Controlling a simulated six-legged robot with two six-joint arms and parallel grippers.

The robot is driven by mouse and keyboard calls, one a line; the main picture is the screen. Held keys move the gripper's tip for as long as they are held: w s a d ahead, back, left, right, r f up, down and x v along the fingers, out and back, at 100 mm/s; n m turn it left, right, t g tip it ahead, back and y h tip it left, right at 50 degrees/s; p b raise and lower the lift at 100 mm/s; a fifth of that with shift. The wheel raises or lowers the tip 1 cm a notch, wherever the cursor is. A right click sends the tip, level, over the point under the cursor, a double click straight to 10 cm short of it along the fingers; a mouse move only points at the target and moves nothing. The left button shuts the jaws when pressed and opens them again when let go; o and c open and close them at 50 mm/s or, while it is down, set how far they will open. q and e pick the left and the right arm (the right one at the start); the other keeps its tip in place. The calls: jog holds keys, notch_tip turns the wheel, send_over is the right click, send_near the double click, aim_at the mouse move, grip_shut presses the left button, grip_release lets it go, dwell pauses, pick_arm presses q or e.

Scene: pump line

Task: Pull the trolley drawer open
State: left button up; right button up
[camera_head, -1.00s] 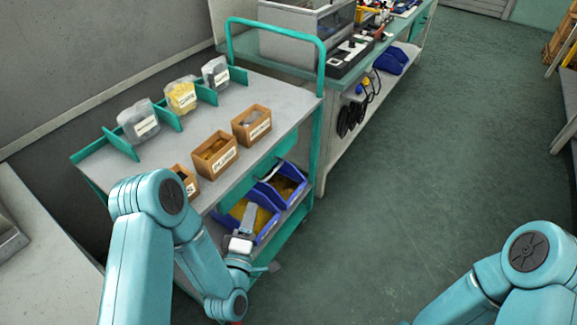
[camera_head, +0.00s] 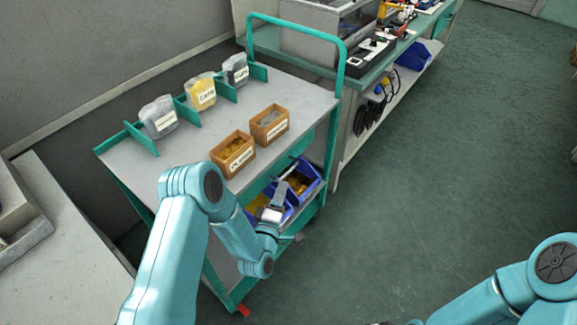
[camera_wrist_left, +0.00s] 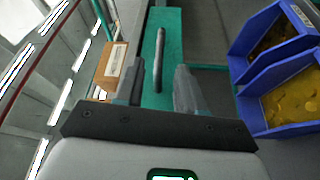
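The grey-topped teal trolley (camera_head: 200,135) stands in the middle left of the head view. Its teal drawer front (camera_wrist_left: 171,25) is under the top and looks flush, though my arm hides part of it. The drawer's grey bar handle (camera_head: 290,171) also shows in the left wrist view (camera_wrist_left: 158,62). My left gripper (camera_head: 281,190) points at the drawer front. In the wrist view its two fingers (camera_wrist_left: 161,85) are apart, with the handle seen between them, a little ahead of the tips; contact cannot be told. My right gripper is out of view.
Blue bins (camera_head: 303,180) sit on the shelf below the drawer, close to my left gripper. Wooden boxes (camera_head: 233,153) and clear containers stand on the trolley top. A workbench (camera_head: 375,65) is behind. The green floor at right is clear.

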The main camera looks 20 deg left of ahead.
aim_at(288, 170)
pick_arm(q)
jog(key=w, duration=0.8)
jog(key=shift+w+a+r, duration=0.15)
jog(key=shift+r, duration=0.15)
grip_shut()
